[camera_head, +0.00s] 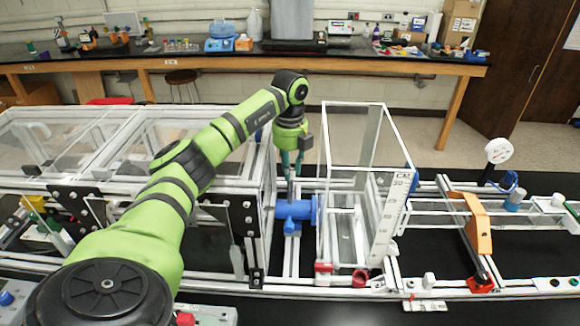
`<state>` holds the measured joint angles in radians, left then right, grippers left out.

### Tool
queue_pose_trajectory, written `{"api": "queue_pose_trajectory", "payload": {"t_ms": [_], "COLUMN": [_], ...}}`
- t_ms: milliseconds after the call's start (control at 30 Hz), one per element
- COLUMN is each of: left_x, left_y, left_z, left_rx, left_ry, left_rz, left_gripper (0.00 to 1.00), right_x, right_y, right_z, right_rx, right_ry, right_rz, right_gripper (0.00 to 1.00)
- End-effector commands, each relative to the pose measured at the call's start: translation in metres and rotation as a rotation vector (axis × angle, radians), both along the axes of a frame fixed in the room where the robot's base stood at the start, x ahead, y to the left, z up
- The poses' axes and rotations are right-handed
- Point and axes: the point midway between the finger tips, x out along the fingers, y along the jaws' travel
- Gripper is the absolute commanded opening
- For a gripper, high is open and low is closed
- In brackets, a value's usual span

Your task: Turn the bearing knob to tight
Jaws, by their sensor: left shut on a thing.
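A blue bearing fitting (296,211) sits on the metal extrusion frame, left of the clear box. My left gripper (291,178) reaches down over it from above and is shut at the top of this fitting, on what appears to be the bearing knob. The fingers mostly hide the knob, so its turn position cannot be made out. My right gripper is not in view.
A clear panelled box (356,140) stands close right of the gripper. Clear-walled frames (130,140) fill the left side. An orange bracket (477,222) and a white round disc (498,150) are further right. A bench (250,62) runs along the back wall.

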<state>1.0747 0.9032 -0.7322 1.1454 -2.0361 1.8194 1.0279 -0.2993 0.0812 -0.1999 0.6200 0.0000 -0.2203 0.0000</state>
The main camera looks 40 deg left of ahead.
Motion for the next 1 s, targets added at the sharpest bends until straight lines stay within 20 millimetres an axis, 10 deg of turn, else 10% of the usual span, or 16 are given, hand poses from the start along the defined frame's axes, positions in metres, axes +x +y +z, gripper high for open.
{"api": "queue_pose_trajectory", "payload": {"t_ms": [1000], "left_x": [-0.0006], "left_y": [0.0002], "left_z": [-0.0013], "left_rx": [0.001], "left_ry": [0.004], "left_rz": [-0.47], "left_gripper": [0.0], "right_x": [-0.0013], "right_y": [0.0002], "right_z": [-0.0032], "right_rx": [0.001], "right_ry": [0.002], "right_rz": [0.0], "right_gripper": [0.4]}}
